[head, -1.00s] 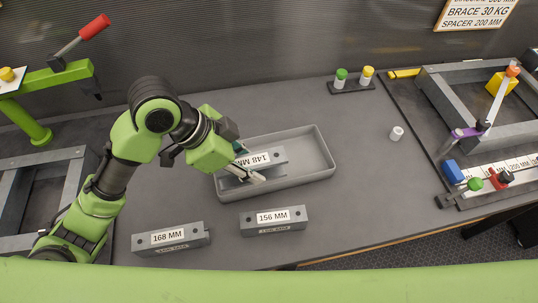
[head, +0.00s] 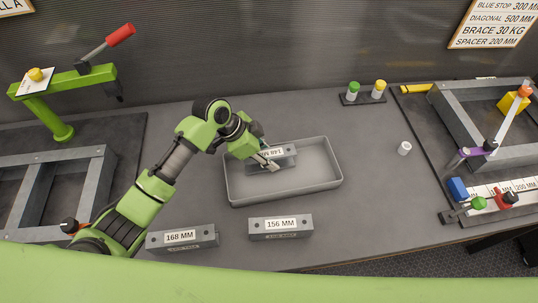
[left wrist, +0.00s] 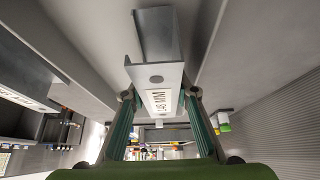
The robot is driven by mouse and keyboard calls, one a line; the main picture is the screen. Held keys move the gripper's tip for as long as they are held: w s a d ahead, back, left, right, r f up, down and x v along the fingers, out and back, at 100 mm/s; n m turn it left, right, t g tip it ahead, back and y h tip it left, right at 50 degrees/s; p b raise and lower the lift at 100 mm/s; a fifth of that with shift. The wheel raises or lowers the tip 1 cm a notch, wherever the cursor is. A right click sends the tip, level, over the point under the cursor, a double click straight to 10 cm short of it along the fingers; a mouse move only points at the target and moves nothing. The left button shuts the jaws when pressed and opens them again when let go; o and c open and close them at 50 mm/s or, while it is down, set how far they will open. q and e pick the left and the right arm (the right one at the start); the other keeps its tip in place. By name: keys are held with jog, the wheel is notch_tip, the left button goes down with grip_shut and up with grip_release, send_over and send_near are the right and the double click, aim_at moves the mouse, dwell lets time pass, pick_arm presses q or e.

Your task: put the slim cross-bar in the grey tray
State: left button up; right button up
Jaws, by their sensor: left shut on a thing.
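The grey tray (head: 318,178) stands on the bench in the middle of the head view. My left gripper (head: 266,160) is over its left-back part, shut on a grey bar labelled 148 MM (head: 285,162). The bar lies within the tray's outline, near its back wall; I cannot tell whether it touches the floor. In the left wrist view the bar (left wrist: 155,75) sits between the two fingers (left wrist: 160,98), its label partly showing. Two other grey bars, 156 MM (head: 280,228) and 168 MM (head: 183,239), lie on the bench in front. My right gripper is out of view.
A green clamp stand (head: 65,85) and a grey frame (head: 75,180) are at the left. A small rack with green and yellow caps (head: 362,97), a white cylinder (head: 404,148) and a fixture frame (head: 490,150) are at the right.

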pick_arm(q)
jog(key=shift+f, duration=0.3)
jog(key=shift+f, duration=0.15)
jog(key=o, duration=0.9)
jog(key=shift+c, duration=0.2)
jog(key=shift+a+r, duration=0.1)
jog(key=shift+r, duration=0.15)
jog(key=b+v, duration=0.2)
jog(key=v, duration=0.9)
jog(key=shift+a+r, duration=0.15)
jog(key=shift+r, duration=0.2)
